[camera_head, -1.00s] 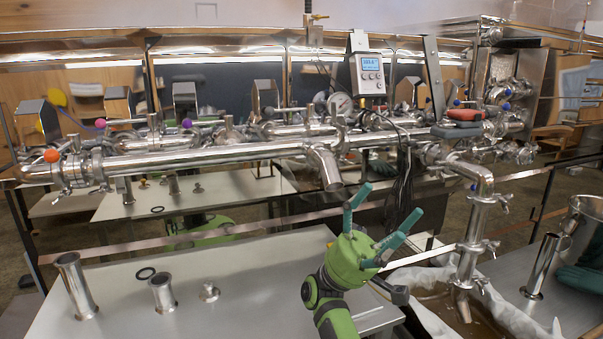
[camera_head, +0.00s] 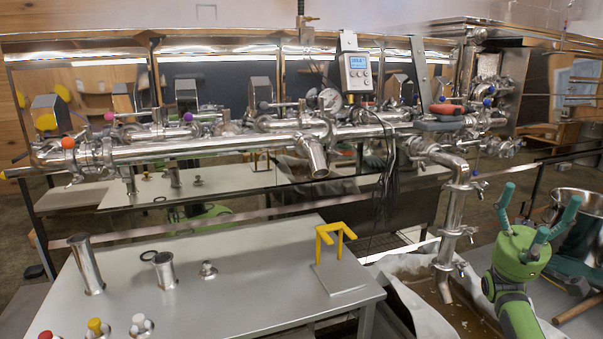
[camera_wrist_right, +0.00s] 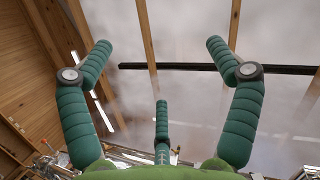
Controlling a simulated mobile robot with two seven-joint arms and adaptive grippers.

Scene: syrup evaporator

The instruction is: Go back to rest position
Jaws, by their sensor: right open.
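My right gripper (camera_head: 537,222) is green with teal fingers. In the head view it is at the lower right, fingers up, over the right part of the lined syrup tub (camera_head: 415,302). It also shows in the right wrist view (camera_wrist_right: 162,85), its fingers spread wide with nothing between them and the ceiling beyond. It is open and empty. My left gripper is not in view.
Steel pipework with valves (camera_head: 230,146) runs across the middle. A grey table (camera_head: 235,285) at the front left bears steel tube pieces (camera_head: 87,265) and a yellow bracket stand (camera_head: 334,242). A steel pot (camera_head: 580,205) stands at the right edge, close to my right gripper.

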